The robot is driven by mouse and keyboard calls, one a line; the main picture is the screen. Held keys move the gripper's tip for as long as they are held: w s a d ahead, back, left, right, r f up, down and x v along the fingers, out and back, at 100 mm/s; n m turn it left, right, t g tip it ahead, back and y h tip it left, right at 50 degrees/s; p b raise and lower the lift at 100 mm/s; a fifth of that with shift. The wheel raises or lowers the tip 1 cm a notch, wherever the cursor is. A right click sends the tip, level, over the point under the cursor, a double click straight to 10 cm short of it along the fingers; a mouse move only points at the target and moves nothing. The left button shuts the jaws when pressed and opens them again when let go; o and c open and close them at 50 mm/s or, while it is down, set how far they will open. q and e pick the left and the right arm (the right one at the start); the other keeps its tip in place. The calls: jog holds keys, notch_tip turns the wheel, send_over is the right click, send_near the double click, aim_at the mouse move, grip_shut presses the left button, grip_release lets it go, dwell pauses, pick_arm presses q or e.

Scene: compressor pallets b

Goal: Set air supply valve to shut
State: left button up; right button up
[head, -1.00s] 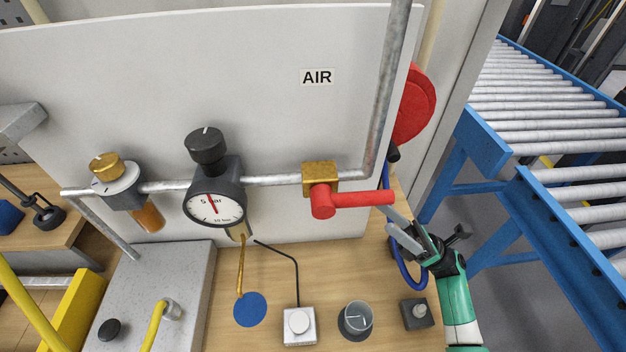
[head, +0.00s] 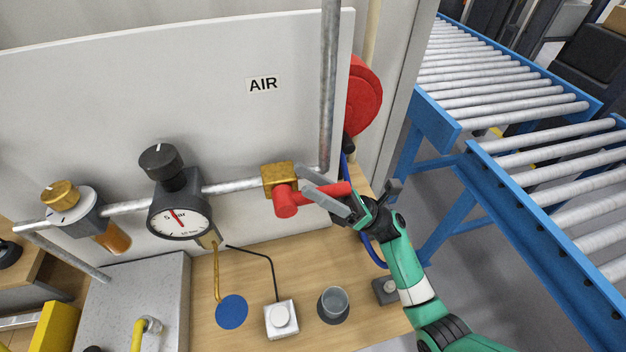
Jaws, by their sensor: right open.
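The air supply valve is a brass body (head: 279,180) on the grey pipe, below the AIR label (head: 263,84). Its red lever handle (head: 287,200) points right, roughly along the horizontal pipe. My right gripper (head: 318,196) is open, with its two grey fingers on either side of the lever, one above and one below. The lever's outer end lies between the fingers. Whether the fingers touch it cannot be told. My left gripper is not in view.
A pressure gauge (head: 179,218) with a black knob (head: 160,160) and a brass-topped regulator (head: 60,195) sit left along the pipe. A red hose reel (head: 364,95) is behind the panel edge.

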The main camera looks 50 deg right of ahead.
jog(key=shift+c, duration=0.2)
grip_shut()
dwell(1.1)
